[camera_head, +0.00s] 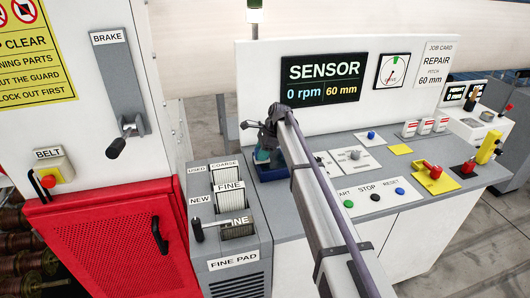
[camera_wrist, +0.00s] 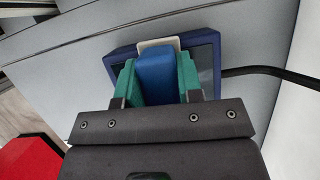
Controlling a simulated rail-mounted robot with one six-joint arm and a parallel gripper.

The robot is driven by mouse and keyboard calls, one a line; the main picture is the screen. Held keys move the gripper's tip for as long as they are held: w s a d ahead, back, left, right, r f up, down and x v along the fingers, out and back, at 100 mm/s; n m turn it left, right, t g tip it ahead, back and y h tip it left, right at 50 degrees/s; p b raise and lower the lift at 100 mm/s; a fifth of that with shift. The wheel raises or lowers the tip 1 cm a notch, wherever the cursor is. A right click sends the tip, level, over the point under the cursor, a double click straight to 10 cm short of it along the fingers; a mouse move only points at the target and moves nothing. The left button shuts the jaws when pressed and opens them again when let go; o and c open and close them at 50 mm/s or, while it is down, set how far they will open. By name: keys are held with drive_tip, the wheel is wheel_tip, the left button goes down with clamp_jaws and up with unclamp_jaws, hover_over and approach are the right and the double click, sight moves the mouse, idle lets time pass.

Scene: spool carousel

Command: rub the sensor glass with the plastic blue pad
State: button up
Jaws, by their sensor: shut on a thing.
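My gripper (camera_wrist: 157,82), with green fingers, is shut on the blue pad (camera_wrist: 156,70), a block with a pale layer (camera_wrist: 160,43) at its far end. Beyond it in the wrist view is the sensor glass (camera_wrist: 203,58), a dark pane in a navy frame (camera_wrist: 216,68). The pad and fingers hide the middle of the glass. I cannot tell whether the pad touches it. In the head view my gripper (camera_head: 263,150) is over the navy sensor frame (camera_head: 272,173) at the left end of the grey bench, and my arm hides part of it.
A sensor display (camera_head: 323,79) reading 0 rpm and 60 mm is on the upright panel. Left of the bench stands a fine pad dispenser (camera_head: 228,200) with a lever. Start, stop and reset buttons (camera_head: 374,197) lie right of my arm. A black cable (camera_wrist: 270,72) runs right from the frame.

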wheel_tip(320, 180, up, 6)
drive_tip(key=p, duration=0.6)
drive_tip(key=shift+w, duration=0.1)
wheel_tip(320, 180, up, 3)
drive_tip(key=p, duration=0.3)
drive_tip(key=shift+f, duration=0.1)
